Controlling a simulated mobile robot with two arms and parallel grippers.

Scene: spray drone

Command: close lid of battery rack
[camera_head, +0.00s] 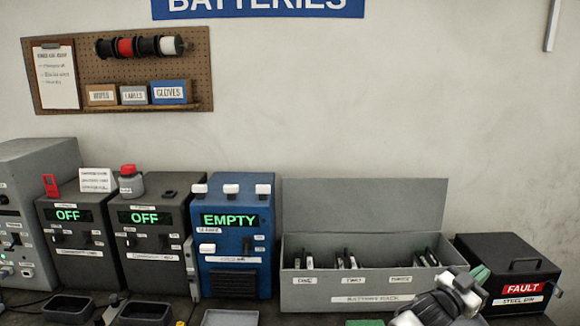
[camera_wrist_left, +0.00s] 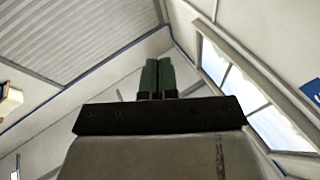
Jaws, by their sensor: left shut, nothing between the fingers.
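The battery rack (camera_head: 312,293) is a long grey box on the bench, right of centre in the head view. Its lid (camera_head: 365,203) stands open, upright along the back edge. Several dark batteries with pale parts stand in labelled slots inside. My left gripper (camera_head: 480,272) is in front of the rack's right end, its green fingertips pointing up. It overlaps the rack's lower right corner in the picture; I cannot tell whether it touches. In the left wrist view its green fingers (camera_wrist_left: 157,76) are together and empty, pointing toward the ceiling. My right gripper is not in view.
A black fault bin (camera_head: 508,262) stands right of the rack. A blue charger (camera_head: 236,240) reading EMPTY stands close on its left, with two dark units reading OFF beyond. Trays (camera_head: 145,312) lie along the front. The wall space above the lid is clear.

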